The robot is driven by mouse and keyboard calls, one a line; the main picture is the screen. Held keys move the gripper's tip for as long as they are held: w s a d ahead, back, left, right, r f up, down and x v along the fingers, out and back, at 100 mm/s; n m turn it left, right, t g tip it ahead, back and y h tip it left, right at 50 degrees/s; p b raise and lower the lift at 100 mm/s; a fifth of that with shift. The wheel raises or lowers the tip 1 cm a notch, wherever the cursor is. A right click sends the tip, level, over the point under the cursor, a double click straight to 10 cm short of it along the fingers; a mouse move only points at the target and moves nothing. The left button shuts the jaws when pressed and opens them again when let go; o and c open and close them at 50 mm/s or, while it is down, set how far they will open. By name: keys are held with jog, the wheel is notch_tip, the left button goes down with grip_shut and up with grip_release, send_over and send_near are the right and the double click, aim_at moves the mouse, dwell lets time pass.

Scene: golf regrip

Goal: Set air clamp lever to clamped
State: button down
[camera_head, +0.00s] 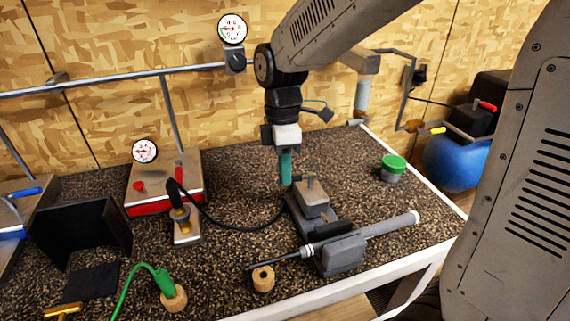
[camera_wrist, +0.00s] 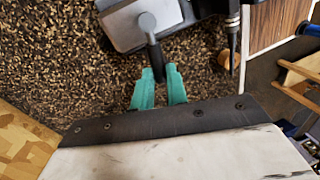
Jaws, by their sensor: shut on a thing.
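The air clamp (camera_head: 313,204) is a grey metal device on the speckled bench top; its grey body (camera_wrist: 125,28) fills the top of the wrist view. Its dark lever (camera_wrist: 153,50) runs from a round pivot on the body toward me. My gripper (camera_head: 286,183) points down at the clamp's back left, and its teal fingers (camera_wrist: 158,72) are shut on the lever's end. In the head view the lever's end is hidden by the fingers. A golf club (camera_head: 385,228) with a grey grip lies across the clamp's front block.
A red-edged box (camera_head: 165,188) with a gauge stands left, beside a small upright fitting (camera_head: 184,221) with a black hose. A green-lidded jar (camera_head: 393,167) stands right. A cork-like ring (camera_head: 263,278) lies in front. Bare bench lies between clamp and jar.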

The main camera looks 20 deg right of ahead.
jog(key=shift+s+n, duration=0.4)
jog(key=shift+n, duration=0.5)
jog(key=c, duration=1.4)
grip_release()
jog(key=r, duration=0.2)
jog(key=w+r, duration=0.1)
jog(key=r, duration=0.4)
jog(key=shift+w+r, duration=0.2)
jog(key=shift+r, duration=0.2)
